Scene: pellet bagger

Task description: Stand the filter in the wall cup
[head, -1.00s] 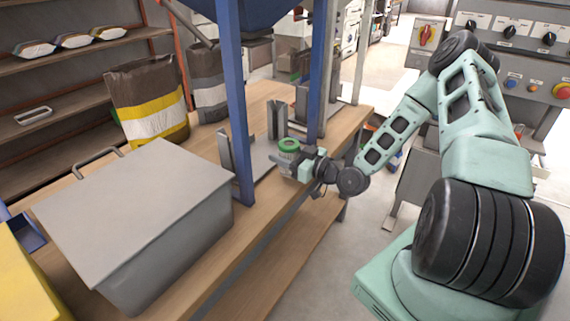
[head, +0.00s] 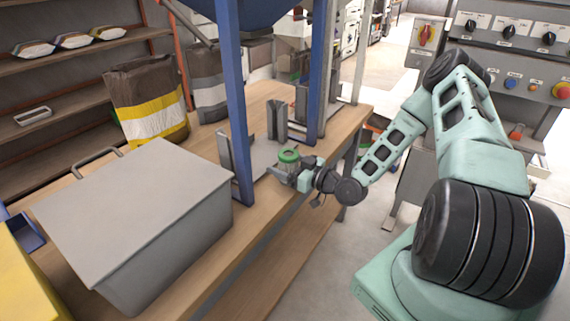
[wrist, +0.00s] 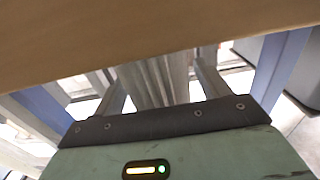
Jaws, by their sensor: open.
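The filter (head: 288,156), a short cylinder with a green top, is near the right edge of the wooden bench in the head view. It looks upright. My gripper (head: 284,174) is at its near side, low over the bench edge, with its jaws open; the head view is too small to show whether the fingers touch it. In the wrist view a pale ribbed shape (wrist: 160,80), which may be the filter's side, shows beyond my gripper's dark front plate. I cannot make out the wall cup.
The wooden bench (head: 262,213) carries a large grey lidded box (head: 140,215) at the front left. Blue posts (head: 236,120) and grey upright plates (head: 277,120) stand close to the filter. Bags (head: 150,100) stand behind. A control panel (head: 515,60) is at the right.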

